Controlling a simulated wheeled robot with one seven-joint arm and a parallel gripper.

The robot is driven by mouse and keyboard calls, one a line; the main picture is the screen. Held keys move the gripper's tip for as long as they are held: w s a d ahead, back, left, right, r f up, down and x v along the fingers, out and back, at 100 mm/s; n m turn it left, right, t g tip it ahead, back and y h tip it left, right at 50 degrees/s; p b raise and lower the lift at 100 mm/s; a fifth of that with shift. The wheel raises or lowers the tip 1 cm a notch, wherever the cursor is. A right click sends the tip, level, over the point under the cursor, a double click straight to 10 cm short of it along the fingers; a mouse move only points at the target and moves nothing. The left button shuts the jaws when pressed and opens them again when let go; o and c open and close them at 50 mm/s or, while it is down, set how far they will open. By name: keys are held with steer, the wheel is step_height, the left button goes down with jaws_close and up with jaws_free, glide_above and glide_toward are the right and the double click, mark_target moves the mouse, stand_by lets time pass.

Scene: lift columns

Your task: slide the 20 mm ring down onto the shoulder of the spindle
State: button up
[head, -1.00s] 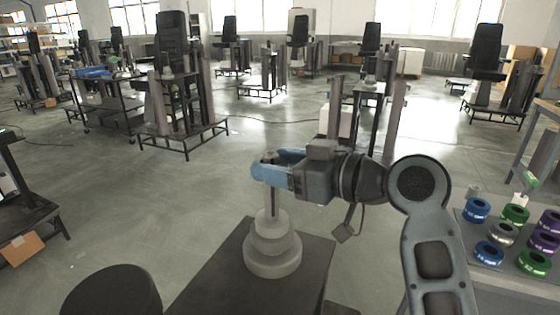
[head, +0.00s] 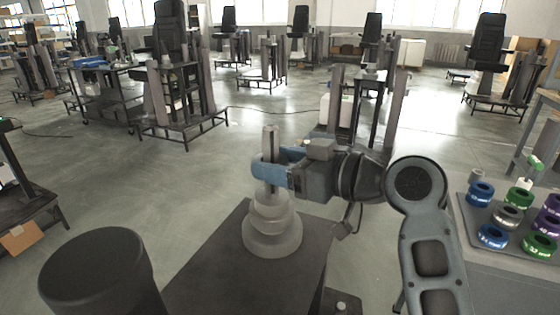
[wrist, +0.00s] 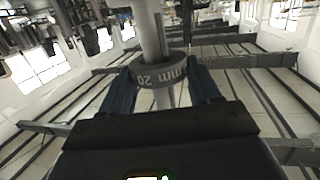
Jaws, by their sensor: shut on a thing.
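The grey spindle stands upright on a dark bench; its thin post (head: 270,143) rises from wide stepped tiers (head: 272,235). My gripper (head: 267,171), with blue fingers, is shut around the post's height, with the post top sticking out above it. In the wrist view the dark 20 mm ring (wrist: 160,75) is held between the two fingers (wrist: 162,88), its lettering upside down. The post (wrist: 150,30) passes through the ring and shows above and below it. The ring is above the tiers in the head view, mostly hidden by the fingers.
The dark bench top (head: 215,285) around the spindle is clear. A dark round cylinder (head: 100,275) stands at lower left. A grey tray (head: 475,228) on the right holds several blue, green, purple and grey rings. Other workstations stand far behind.

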mark_target(277, 188)
steer(key=shift+f+b, duration=2)
steer(key=shift+f, duration=0.45)
steer(key=o, duration=1.2)
steer(key=v, duration=0.7)
steer(key=shift+s+d, duration=0.2)
steer(key=shift+d, duration=0.15)
